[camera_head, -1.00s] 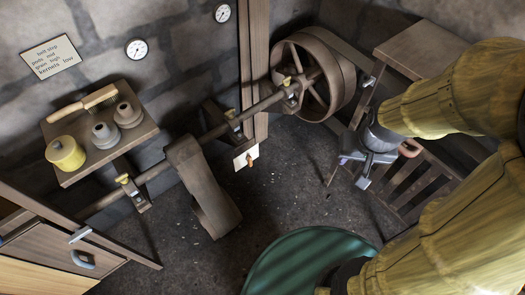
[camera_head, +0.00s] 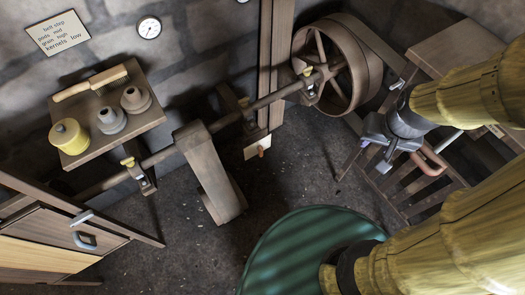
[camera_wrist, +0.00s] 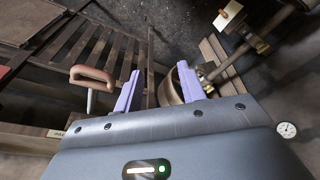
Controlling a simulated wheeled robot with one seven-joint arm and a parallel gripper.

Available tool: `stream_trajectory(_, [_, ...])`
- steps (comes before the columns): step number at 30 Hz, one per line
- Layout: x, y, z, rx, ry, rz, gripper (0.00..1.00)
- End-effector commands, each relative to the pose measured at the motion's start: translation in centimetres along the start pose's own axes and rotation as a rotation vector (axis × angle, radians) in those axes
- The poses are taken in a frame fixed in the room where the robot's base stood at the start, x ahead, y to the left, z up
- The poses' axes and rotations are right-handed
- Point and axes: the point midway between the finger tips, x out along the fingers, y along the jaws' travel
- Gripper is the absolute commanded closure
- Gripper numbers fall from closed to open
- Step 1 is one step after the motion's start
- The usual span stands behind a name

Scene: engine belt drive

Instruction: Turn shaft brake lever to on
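A lever with a brown, rounded loop handle (camera_head: 431,164) stands at the right beside the slatted wooden frame. In the wrist view its handle (camera_wrist: 92,77) sits on a grey stem, left of my fingers and apart from them. A partly hidden label lies below it, so I cannot confirm that it is the shaft brake lever. A small pale plate with an orange-brown peg (camera_head: 262,149) hangs below the shaft by the post; it also shows in the wrist view (camera_wrist: 229,14). My gripper (camera_head: 374,155) is open and empty, left of the loop handle. Its lilac fingers are spread (camera_wrist: 159,88).
A long shaft (camera_head: 240,115) runs to a large spoked wheel (camera_head: 335,65) behind my gripper. A slatted wooden frame (camera_wrist: 92,47) is close below. A shelf (camera_head: 90,150) with stepped pulleys and a yellow pot is at the left.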

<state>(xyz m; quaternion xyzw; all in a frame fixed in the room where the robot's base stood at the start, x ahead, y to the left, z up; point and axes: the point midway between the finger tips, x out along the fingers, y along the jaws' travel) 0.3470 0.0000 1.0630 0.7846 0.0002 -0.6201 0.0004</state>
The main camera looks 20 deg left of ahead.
Motion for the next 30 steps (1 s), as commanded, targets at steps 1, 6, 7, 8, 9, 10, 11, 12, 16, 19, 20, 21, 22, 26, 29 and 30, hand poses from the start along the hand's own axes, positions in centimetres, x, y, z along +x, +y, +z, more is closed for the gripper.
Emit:
stream_trajectory(1, [0.4,0.0,-0.1,-0.005,0.002,0.001,0.60])
stream_trajectory(6, [4.3,0.1,-0.9,-0.064,0.038,0.009,0.60])
stream_trajectory(7, [5.4,0.0,-1.1,-0.083,0.050,0.010,0.60])
stream_trajectory(8, [6.6,-0.1,-1.4,-0.105,0.064,0.011,0.60])
stream_trajectory(9, [8.3,-0.2,-1.9,-0.137,0.083,0.011,0.60])
stream_trajectory(10, [9.7,-0.3,-2.2,-0.162,0.099,0.010,0.60])
stream_trajectory(11, [11.1,-0.5,-2.5,-0.191,0.117,0.009,0.60])
stream_trajectory(12, [13.0,-0.8,-3.0,-0.227,0.141,0.005,0.60])
stream_trajectory(16, [18.8,-1.9,-4.3,-0.343,0.221,-0.016,0.60])
stream_trajectory(19, [23.1,-3.2,-5.0,-0.429,0.286,-0.044,0.60])
stream_trajectory(20, [24.4,-3.7,-5.1,-0.456,0.306,-0.055,0.60])
stream_trajectory(21, [26.1,-4.3,-5.3,-0.488,0.331,-0.070,0.60])
stream_trajectory(22, [27.4,-4.9,-5.3,-0.512,0.351,-0.083,0.60])
stream_trajectory(26, [32.7,-7.2,-5.4,-0.607,0.441,-0.143,0.60])
stream_trajectory(29, [36.6,-9.1,-5.1,-0.667,0.513,-0.198,0.60])
stream_trajectory(30, [38.1,-9.9,-4.9,-0.687,0.543,-0.222,0.60])
